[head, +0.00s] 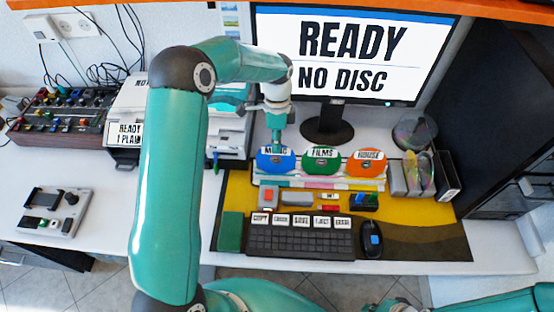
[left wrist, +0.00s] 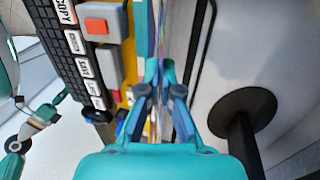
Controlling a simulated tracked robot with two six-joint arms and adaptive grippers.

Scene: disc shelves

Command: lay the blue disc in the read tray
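The blue disc (head: 275,161), labelled with a partly covered word, stands upright at the left end of a white rack (head: 318,182). My left gripper (head: 277,147) points down at the disc's top edge. In the left wrist view the fingertips of my left gripper (left wrist: 159,70) lie close together with a narrow gap; I cannot tell whether they press on the disc. The far end of my right arm, with a small gripper (left wrist: 63,97), shows at the left of the left wrist view, too small to judge. I cannot pick out the read tray for certain.
Green (head: 322,161) and orange (head: 368,163) discs stand beside the blue one. In front lie a grey box with an orange button (head: 268,195), a keyboard (head: 300,238) and a mouse (head: 371,240). The monitor (head: 350,50) behind reads "READY NO DISC". A holder (head: 422,174) stands right.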

